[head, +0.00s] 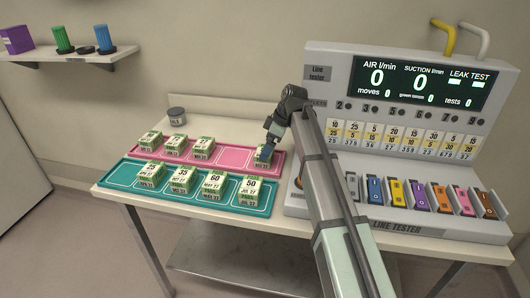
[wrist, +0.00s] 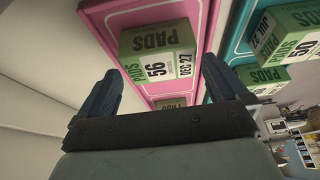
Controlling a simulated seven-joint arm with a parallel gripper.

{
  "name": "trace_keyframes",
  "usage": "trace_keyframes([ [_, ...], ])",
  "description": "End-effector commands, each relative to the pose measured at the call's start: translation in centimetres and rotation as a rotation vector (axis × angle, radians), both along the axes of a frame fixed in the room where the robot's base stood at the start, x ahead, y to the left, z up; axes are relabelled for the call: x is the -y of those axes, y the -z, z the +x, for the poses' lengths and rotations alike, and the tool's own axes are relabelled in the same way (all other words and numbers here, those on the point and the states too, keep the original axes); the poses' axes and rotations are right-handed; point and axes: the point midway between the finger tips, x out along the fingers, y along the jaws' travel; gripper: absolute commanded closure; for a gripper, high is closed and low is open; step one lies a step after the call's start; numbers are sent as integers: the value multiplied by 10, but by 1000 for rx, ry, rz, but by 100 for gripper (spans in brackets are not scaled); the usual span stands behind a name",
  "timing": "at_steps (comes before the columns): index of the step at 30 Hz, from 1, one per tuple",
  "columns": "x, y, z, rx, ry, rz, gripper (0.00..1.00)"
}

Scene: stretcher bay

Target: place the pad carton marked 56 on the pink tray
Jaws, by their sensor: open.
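The pad carton marked 56 (wrist: 158,55), green and white, sits on the pink tray (wrist: 199,20). In the head view this carton (head: 262,163) is at the right end of the pink tray (head: 236,157), partly covered by my gripper (head: 267,152). In the wrist view my gripper (wrist: 160,78) is open, with one dark finger toward each side of the carton. The carton lies in line with the gap between the fingers. I cannot tell whether the fingers touch it.
Several other cartons (head: 174,145) stand on the left part of the pink tray. The teal tray (head: 222,197) in front holds cartons, including one marked 50 (head: 248,191). The line tester (head: 400,130) is close on the right.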

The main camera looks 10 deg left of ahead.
Motion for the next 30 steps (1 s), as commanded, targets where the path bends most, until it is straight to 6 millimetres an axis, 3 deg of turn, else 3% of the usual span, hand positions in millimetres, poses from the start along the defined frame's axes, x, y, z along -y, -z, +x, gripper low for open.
trace_keyframes([
  [6,15,-39,1,1,-1,0,0],
  [12,25,-62,1,0,0,0,0],
  [18,29,-72,0,0,-1,0,0],
  [30,30,-72,0,-1,-1,0,0],
])
